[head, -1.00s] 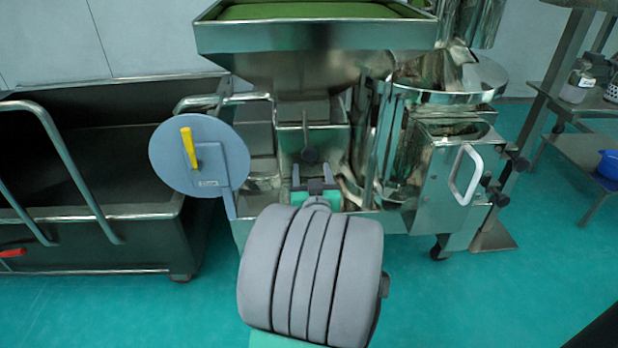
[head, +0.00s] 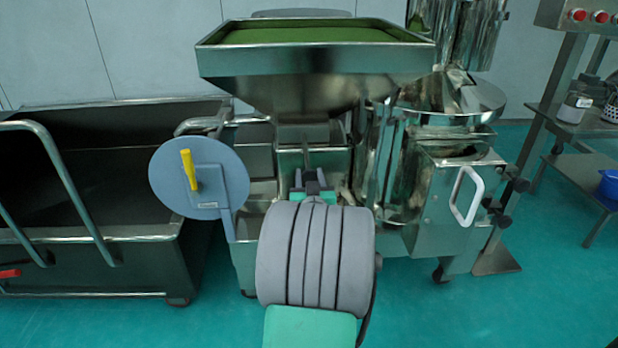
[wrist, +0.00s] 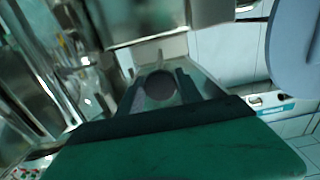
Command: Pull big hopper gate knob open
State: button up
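The big hopper (head: 290,75) is a steel funnel with green material in its top, in the middle of the head view. Its dark, round gate knob (wrist: 160,88) shows in the wrist view, between my gripper's fingers. My gripper (head: 312,180) is just below the hopper's outlet in the head view, with its fingers apart. In the wrist view, my gripper (wrist: 160,83) has one finger on each side of the knob. I cannot tell if the fingers touch it. My wrist hides the lower front of the machine.
A blue-grey disc (head: 228,178) with a yellow handle stands left of my gripper. A dark steel tub (head: 80,270) is further left. A steel housing with a white handle (head: 467,196) is at the right. Green floor (head: 440,320) is clear in front.

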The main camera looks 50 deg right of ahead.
grip_shut()
